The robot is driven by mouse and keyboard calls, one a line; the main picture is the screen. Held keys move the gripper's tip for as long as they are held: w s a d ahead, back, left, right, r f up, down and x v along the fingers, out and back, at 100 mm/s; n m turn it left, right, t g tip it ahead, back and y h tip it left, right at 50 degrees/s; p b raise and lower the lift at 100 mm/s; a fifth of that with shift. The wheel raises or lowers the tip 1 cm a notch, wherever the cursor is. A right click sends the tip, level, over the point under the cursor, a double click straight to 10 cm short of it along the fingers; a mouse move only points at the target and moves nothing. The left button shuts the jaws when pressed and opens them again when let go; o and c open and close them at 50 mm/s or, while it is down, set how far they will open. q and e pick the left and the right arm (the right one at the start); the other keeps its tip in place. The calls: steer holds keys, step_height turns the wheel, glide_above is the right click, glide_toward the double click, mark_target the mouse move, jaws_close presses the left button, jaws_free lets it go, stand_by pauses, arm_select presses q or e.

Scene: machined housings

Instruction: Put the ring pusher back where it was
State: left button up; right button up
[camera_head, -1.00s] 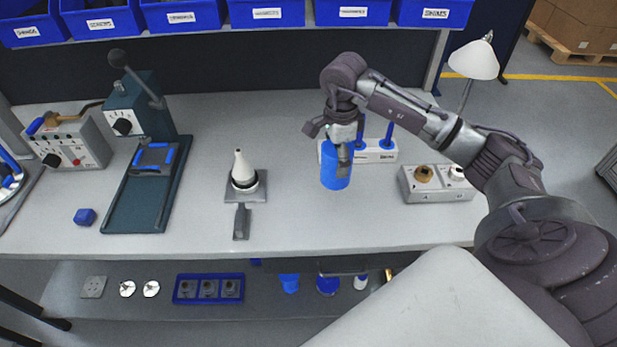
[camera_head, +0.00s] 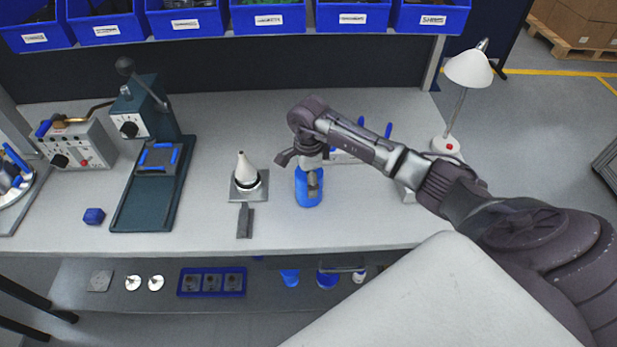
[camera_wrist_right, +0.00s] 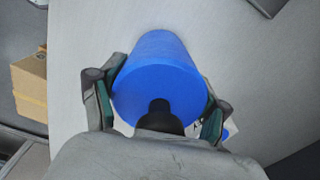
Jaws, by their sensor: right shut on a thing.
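The ring pusher, a blue cylinder (camera_head: 305,197), is in my right gripper (camera_head: 312,175), to the right of the white cone in the head view. In the right wrist view the blue cylinder (camera_wrist_right: 160,65) fills the space between the two fingers of the right gripper (camera_wrist_right: 158,105), which are shut on it. I cannot tell whether its lower end touches the bench. The white cone (camera_head: 244,165), with a dark ring around its base, stands on a grey plate (camera_head: 237,194). A white block with blue pegs (camera_head: 344,157) is partly hidden behind my right arm. My left gripper is not in view.
A dark flat tool (camera_head: 245,222) lies in front of the cone's plate. A lamp (camera_head: 468,68) stands at the right. The bench front between cone and cylinder is clear.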

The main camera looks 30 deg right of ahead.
steer(key=shift+f, duration=0.15)
steer(key=o, duration=1.2)
steer(key=shift+o, duration=0.2)
steer(key=shift+r, duration=0.5)
step_height(320, 180, up, 10)
steer(key=b, duration=0.4)
steer(key=shift+r, duration=0.7)
